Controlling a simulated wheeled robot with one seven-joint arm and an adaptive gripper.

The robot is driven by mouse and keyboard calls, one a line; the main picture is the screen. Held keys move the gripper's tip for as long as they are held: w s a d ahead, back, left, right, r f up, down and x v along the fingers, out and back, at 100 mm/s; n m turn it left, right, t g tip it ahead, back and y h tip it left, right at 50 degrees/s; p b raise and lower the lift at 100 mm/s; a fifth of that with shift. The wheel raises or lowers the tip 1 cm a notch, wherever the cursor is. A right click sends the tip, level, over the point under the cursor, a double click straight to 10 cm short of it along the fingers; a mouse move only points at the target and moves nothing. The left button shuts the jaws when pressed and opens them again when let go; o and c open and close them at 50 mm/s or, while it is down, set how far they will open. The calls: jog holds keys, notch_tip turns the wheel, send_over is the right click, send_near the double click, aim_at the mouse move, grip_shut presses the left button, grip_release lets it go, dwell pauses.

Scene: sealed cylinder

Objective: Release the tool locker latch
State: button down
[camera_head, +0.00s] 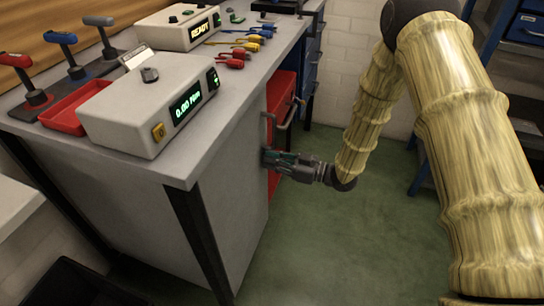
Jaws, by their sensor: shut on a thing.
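The red-fronted locker (281,92) stands under the right end of the grey workbench, seen at a steep angle. A dark handle (290,114) sticks out from its front. My gripper (268,160) is at the lower part of this front, beside the grey side panel, with its arm reaching in from the right. It is shut on a small part at the locker front, which looks like the latch. The jaws and the panel edge hide most of that part, so its position cannot be told.
On the workbench (225,85) stand a meter reading 0.00 (150,100), a box reading READY (178,27), a red tray (75,108) and several coloured plugs. A blue rack (525,28) stands at the right. Green floor (330,245) lies clear below my gripper.

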jog(key=c, duration=1.5)
grip_release()
jog(key=v, duration=1.2)
